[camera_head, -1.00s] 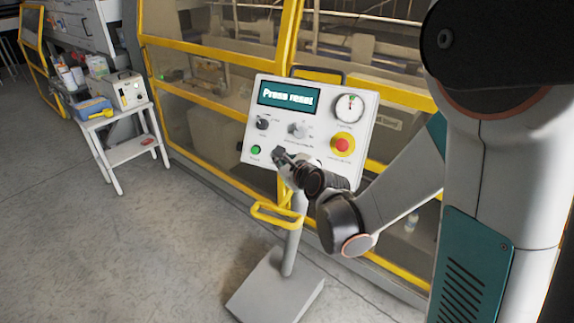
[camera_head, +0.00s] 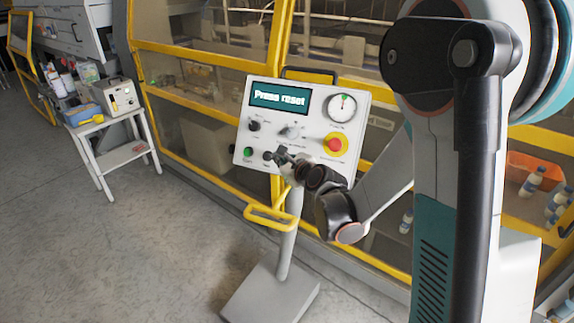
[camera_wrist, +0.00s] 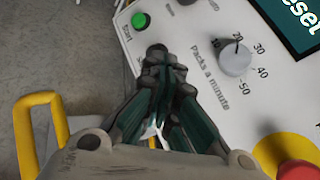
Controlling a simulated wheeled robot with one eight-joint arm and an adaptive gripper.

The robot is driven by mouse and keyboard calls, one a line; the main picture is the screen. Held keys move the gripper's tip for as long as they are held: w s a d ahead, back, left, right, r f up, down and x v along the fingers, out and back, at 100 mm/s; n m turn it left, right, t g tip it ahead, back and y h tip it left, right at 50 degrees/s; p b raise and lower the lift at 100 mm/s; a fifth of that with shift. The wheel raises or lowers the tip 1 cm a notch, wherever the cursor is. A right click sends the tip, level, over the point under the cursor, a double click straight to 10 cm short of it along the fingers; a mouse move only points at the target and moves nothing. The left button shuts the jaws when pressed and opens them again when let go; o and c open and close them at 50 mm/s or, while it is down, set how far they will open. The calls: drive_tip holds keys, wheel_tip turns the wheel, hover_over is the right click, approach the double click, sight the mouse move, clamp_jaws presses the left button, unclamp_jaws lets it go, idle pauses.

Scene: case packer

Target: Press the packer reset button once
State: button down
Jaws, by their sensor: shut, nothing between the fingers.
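The control panel (camera_head: 348,156) stands on a post, and its screen (camera_head: 279,97) reads "Press reset". A green button (camera_head: 248,151) labelled Start is at its lower left; it also shows in the wrist view (camera_wrist: 141,21). A small dark round button (camera_wrist: 157,52) sits beside it, its label mostly hidden by my fingers. No readable reset label shows. My gripper (camera_wrist: 165,72) is shut and empty, its fingertips right by the dark button; I cannot tell whether they touch. In the head view my gripper (camera_head: 280,155) is in front of the panel's lower edge.
A red stop button (camera_head: 333,145) on a yellow disc and a grey dial (camera_wrist: 235,58) are on the panel near my gripper. A yellow handle (camera_head: 270,216) juts out below the panel. Yellow-framed guarding (camera_head: 190,93) stands behind.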

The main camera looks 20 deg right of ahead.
drive_tip(key=shift+w+d+f+b, duration=0.5)
drive_tip(key=shift+w+d+f, duration=0.2)
drive_tip(key=shift+w, duration=0.15)
idle(1.0)
drive_tip(key=shift+w+d+f+b, duration=0.2)
drive_tip(key=shift+w+b, duration=0.1)
drive_tip(key=shift+b, duration=0.1)
drive_tip(key=shift+w+d+f+b, duration=0.15)
drive_tip(key=shift+w+d+b, duration=0.05)
drive_tip(key=shift+w+b, duration=0.1)
idle(0.6)
drive_tip(key=shift+s+a, duration=0.1)
drive_tip(key=shift+s, duration=0.1)
drive_tip(key=shift+s+a+r, duration=0.35)
drive_tip(key=shift+s+r, duration=0.05)
idle(0.4)
drive_tip(key=s+a+r, duration=0.1)
drive_tip(key=s+a+r+p, duration=0.1)
drive_tip(key=s, duration=0.1)
drive_tip(key=shift+s+a+r, duration=0.2)
drive_tip(key=shift+a+r, duration=0.05)
drive_tip(key=shift+a, duration=0.1)
